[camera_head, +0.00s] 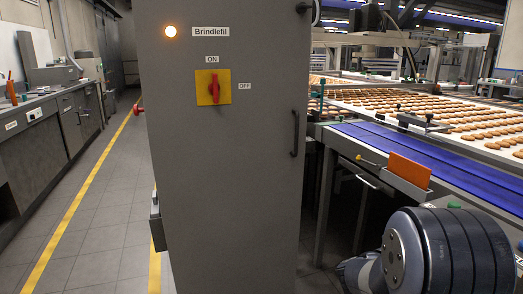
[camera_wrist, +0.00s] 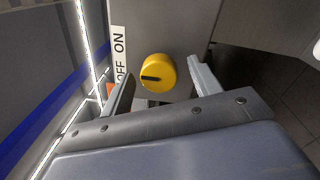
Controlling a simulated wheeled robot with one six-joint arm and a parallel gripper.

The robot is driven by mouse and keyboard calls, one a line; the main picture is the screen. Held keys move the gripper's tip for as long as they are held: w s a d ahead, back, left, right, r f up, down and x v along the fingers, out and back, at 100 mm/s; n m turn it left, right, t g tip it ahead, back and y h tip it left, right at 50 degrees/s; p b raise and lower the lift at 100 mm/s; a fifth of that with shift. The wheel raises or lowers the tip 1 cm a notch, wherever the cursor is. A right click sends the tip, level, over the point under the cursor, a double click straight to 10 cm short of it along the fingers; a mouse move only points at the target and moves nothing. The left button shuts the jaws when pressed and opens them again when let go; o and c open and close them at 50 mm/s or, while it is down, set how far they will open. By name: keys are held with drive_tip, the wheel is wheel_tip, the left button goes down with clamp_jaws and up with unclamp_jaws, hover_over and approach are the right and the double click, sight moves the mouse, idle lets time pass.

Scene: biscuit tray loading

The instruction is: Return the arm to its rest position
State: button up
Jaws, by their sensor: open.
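My gripper (camera_wrist: 163,68) is open in the wrist view, with one finger to the left and one to the right of a round yellow knob (camera_wrist: 158,74). The knob has a dark pointer mark and sits on a grey panel (camera_wrist: 185,25). I cannot tell whether the fingers touch it; no grip on it shows. A white label plate (camera_wrist: 119,50) reading OFF and ON is left of the knob. In the head view only a rounded dark part of my arm (camera_head: 440,250) shows at the lower right; the gripper is out of that view.
A tall grey cabinet (camera_head: 230,150) stands close in front, with a lit lamp (camera_head: 170,31) and a red rotary switch (camera_head: 214,88). A blue-edged conveyor (camera_head: 420,160) with biscuit rows (camera_head: 440,115) is at right. A tiled aisle (camera_head: 100,220) lies open at left beside a workbench (camera_head: 50,120).

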drive_tip(key=n+p, duration=0.3)
drive_tip(key=p, duration=0.3)
drive_tip(key=n+p, duration=0.4)
drive_tip(key=p, duration=0.3)
drive_tip(key=n+p, duration=0.4)
drive_tip(key=p, duration=0.2)
drive_tip(key=shift+r+y+p, duration=0.25)
drive_tip(key=shift+y+p, duration=0.15)
drive_tip(key=shift+f+n, duration=0.15)
drive_tip(key=shift+n, duration=0.15)
